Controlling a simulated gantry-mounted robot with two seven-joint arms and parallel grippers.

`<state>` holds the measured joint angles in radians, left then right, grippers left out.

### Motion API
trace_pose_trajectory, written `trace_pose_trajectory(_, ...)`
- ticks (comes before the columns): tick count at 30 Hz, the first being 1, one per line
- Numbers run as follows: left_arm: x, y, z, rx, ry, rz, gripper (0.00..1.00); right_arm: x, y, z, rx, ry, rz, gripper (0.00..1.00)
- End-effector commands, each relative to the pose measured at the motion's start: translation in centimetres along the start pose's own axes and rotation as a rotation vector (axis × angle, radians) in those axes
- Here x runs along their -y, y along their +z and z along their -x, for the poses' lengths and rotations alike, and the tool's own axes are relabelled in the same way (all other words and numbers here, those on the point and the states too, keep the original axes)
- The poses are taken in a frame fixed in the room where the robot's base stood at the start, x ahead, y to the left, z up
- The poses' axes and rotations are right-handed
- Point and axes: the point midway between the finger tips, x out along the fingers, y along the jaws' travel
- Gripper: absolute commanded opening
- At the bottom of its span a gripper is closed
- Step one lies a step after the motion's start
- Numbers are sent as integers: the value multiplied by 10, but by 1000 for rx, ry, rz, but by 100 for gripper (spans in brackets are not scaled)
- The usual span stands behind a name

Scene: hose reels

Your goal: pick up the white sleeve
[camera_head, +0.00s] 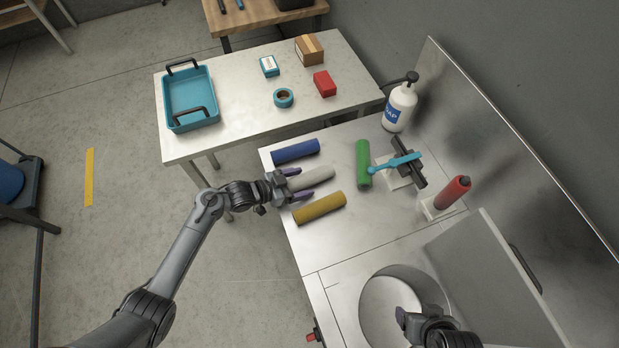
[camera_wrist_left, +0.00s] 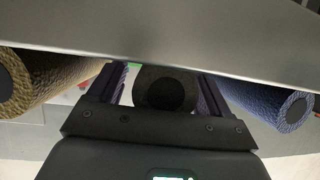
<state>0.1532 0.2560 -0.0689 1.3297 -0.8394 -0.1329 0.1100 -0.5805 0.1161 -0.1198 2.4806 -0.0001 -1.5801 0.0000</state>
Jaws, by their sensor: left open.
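The white sleeve (camera_head: 318,177) lies on the steel bench between a blue sleeve (camera_head: 295,151) and a yellow sleeve (camera_head: 319,208). My left gripper (camera_head: 301,184) is open, with one finger on each side of the white sleeve's near end. In the left wrist view, the end of the white sleeve (camera_wrist_left: 164,93), with its dark core, shows shaded between the two fingers. I cannot tell whether either finger touches it. My right gripper (camera_head: 415,320) shows in part at the bottom right over the round basin; its jaws are unclear.
A green sleeve (camera_head: 363,163) sits beyond, by a blue-handled tool (camera_head: 395,163). A red cylinder (camera_head: 453,191) and a white soap bottle (camera_head: 400,106) stand farther right. The back table holds a teal tray (camera_head: 214,98), boxes and tape (camera_head: 283,98).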

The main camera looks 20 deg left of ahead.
Motion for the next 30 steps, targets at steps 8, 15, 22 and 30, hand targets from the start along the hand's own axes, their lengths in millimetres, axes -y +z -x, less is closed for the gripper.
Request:
trace_pose_trajectory(8,0,0,0,0,0,0,53,0,0,0,1,0,0,74)
trace_pose_trajectory(15,0,0,0,-1,0,-1,22,0,0,0,1,1,1,74)
trace_pose_trajectory(22,0,-1,1,-1,0,-1,22,-1,0,0,2,4,6,74)
trace_pose_trajectory(30,0,-17,7,-3,0,-3,22,-2,0,3,2,5,7,74)
